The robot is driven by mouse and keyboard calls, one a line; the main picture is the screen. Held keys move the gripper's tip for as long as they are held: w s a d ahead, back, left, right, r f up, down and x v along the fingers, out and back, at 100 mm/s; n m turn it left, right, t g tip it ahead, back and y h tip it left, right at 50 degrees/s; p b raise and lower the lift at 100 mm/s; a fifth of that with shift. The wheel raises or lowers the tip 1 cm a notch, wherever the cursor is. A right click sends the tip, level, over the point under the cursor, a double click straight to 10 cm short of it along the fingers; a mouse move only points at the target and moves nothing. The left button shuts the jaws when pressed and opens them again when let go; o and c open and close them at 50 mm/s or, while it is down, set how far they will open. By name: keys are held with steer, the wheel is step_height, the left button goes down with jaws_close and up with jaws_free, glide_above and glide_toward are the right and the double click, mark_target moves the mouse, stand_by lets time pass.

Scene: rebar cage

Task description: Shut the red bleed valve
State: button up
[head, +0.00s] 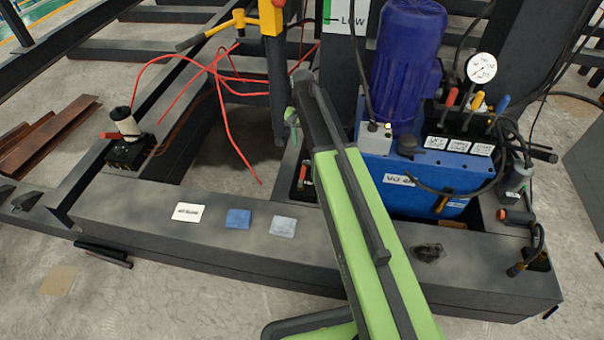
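No label that I can read marks the bleed valve. A small red handle (303,173) shows low behind the beam, just left of the blue tank and partly hidden by my arm. Another red handle (109,135) sticks out left from a black block at the left. A red lever (451,97) stands on the blue power unit. My green and black arm reaches up across the middle. My gripper (291,121) is small and partly hidden beyond the arm's far end, above and slightly left of the first red handle. Its fingers cannot be made out clearly.
The blue power unit (375,180) stands right of my arm, with a gauge (481,68), yellow and blue levers and black hoses. Loose red cords (222,105) hang at the left. A dark beam (150,222) crosses the front, carrying a white card and two cloth-like pads.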

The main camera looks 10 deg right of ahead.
mark_target(302, 172)
step_height(302, 172, down, 14)
steer(key=b, duration=1.2)
steer(key=shift+f+b, duration=0.15)
steer(key=shift+b, duration=0.25)
jaws_close()
steer(key=shift+a, duration=0.1)
steer(key=shift+a, duration=0.15)
